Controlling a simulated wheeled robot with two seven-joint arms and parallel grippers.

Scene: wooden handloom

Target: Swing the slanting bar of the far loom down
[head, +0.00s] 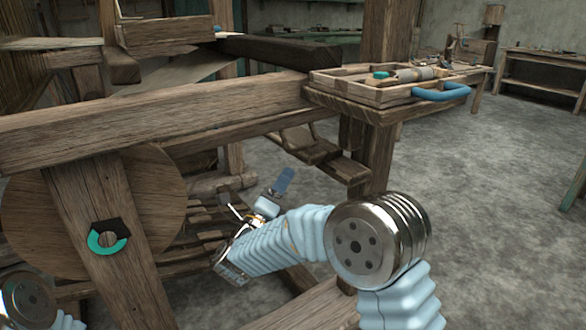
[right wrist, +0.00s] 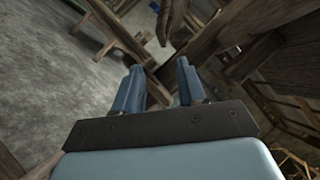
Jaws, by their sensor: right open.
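A large wooden loom frame (head: 150,125) fills the left of the head view. A dark beam (head: 280,50) lies slightly tilted near its top, and a thick post (head: 115,240) slants at lower left; I cannot tell which bar belongs to the far loom. My right gripper (head: 262,197) is low beside the loom, below the tray ledge. In the right wrist view its two blue fingers (right wrist: 160,88) are apart with nothing between them. Crossing wooden beams (right wrist: 205,40) show beyond the fingers. My left gripper is out of view; only part of my left arm shows at lower left.
A wooden tray (head: 330,84) with small tools and a blue handle (head: 441,92) sits on the ledge above my right arm. A round wooden disc (head: 160,195) stands behind the slanted post. Grey floor (head: 490,190) is open at right; a workbench (head: 540,70) stands far back.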

